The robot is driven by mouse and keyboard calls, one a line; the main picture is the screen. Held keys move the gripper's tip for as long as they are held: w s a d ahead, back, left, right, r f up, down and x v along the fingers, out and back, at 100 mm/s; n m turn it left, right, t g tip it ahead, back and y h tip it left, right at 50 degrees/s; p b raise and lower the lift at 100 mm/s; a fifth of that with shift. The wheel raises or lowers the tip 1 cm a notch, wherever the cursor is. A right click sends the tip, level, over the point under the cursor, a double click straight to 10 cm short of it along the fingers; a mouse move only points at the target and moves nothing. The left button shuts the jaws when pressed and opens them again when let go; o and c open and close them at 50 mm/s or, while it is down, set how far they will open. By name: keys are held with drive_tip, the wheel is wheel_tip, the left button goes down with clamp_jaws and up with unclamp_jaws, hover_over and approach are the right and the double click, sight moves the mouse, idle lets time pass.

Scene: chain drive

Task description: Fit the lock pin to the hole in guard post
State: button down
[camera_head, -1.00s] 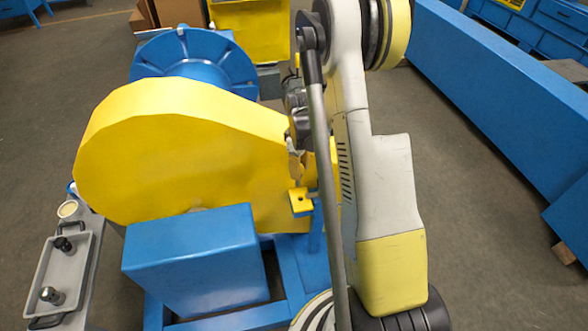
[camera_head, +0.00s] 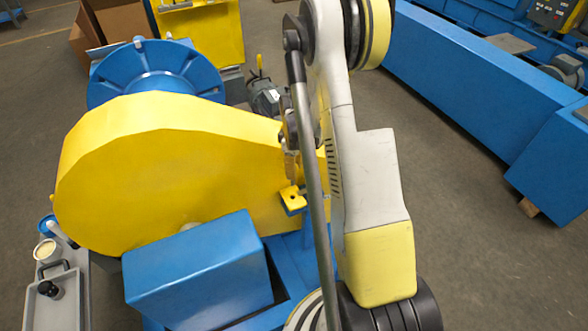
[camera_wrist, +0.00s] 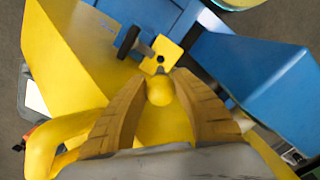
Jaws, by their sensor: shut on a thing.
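The guard post's yellow top plate (camera_head: 292,198), with a dark hole, stands beside the big yellow guard (camera_head: 170,170). In the wrist view the plate (camera_wrist: 171,48) and its hole lie just beyond my fingertips. My gripper (camera_wrist: 160,82) has tan fingers, shut on a yellow, round-ended piece (camera_wrist: 160,93), which I take to be the lock pin. In the head view my arm hides most of the gripper.
A blue box (camera_head: 200,268) stands in front of the guard. A grey tray (camera_head: 68,300) with a black-knobbed part is at lower left, near a cream-topped jar (camera_head: 45,250). A long blue beam (camera_head: 480,90) runs along the right, with open floor before it.

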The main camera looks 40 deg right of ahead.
drive_tip(key=shift+f, duration=0.1)
drive_tip(key=shift+f+b, duration=2.6)
drive_tip(key=shift+f, duration=0.25)
drive_tip(key=shift+b, duration=0.55)
drive_tip(key=shift+f+b, duration=0.95)
drive_tip(key=shift+f, duration=0.15)
drive_tip(key=shift+f+b, duration=0.4)
drive_tip(key=shift+f, duration=1.5)
drive_tip(key=c, duration=1)
unclamp_jaws()
wheel_tip(320, 180, up, 12)
